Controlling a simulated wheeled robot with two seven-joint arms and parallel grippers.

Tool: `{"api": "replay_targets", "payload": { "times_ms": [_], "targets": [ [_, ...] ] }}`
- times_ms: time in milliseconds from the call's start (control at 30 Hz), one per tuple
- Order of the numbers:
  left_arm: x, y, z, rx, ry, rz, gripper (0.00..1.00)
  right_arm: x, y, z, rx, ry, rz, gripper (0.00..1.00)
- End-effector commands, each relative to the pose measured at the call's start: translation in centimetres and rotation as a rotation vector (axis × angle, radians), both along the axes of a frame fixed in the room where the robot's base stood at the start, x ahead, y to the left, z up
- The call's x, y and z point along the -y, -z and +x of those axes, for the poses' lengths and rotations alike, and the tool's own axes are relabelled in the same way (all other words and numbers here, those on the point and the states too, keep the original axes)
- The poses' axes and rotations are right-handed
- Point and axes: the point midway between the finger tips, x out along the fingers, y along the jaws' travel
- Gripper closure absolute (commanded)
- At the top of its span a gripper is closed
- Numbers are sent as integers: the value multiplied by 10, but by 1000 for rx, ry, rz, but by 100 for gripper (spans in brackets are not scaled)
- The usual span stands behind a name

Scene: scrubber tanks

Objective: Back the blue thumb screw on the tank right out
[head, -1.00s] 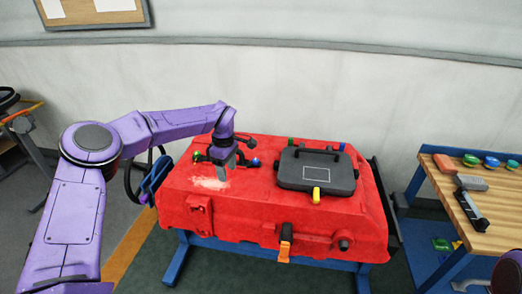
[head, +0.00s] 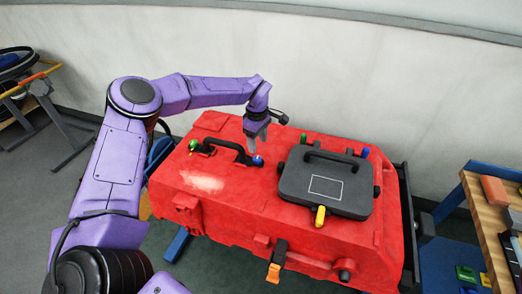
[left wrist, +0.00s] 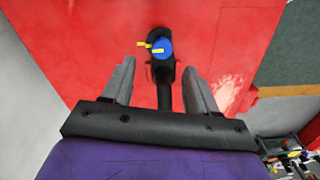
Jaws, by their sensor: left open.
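The blue thumb screw (head: 257,161) sits at the right end of a black handle (head: 226,147) on the red tank (head: 225,219). My left gripper (head: 257,150) points down just above it, open and empty. In the left wrist view the blue screw head (left wrist: 164,48) with yellow marks shows ahead of and between the spread fingers of the left gripper (left wrist: 158,68). The fingers appear apart from it. A green knob (head: 193,145) is at the handle's other end. My right gripper is out of view.
A dark grey lid (head: 326,188) with its own handle, a yellow latch (head: 320,216), a green knob (head: 303,139) and another blue knob (head: 365,153) lies right of the screw. An orange-tipped strap (head: 273,272) hangs in front. A wooden bench (head: 485,212) stands at right.

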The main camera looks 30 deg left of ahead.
Motion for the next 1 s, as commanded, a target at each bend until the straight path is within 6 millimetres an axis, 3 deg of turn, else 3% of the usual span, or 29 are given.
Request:
{"api": "replay_targets", "payload": {
  "times_ms": [200,300,667,833,1000],
  "targets": [
    [0,49,4,-11,0,2,42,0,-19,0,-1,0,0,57],
    [0,65,6,-11,-1,2,42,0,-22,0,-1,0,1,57],
    [-2,76,5,-8,-4,1,42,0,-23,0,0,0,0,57],
    [-2,75,5,-9,-4,1,97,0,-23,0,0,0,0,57],
    [-2,76,5,-9,-3,1,98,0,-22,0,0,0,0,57]
  ]
}}
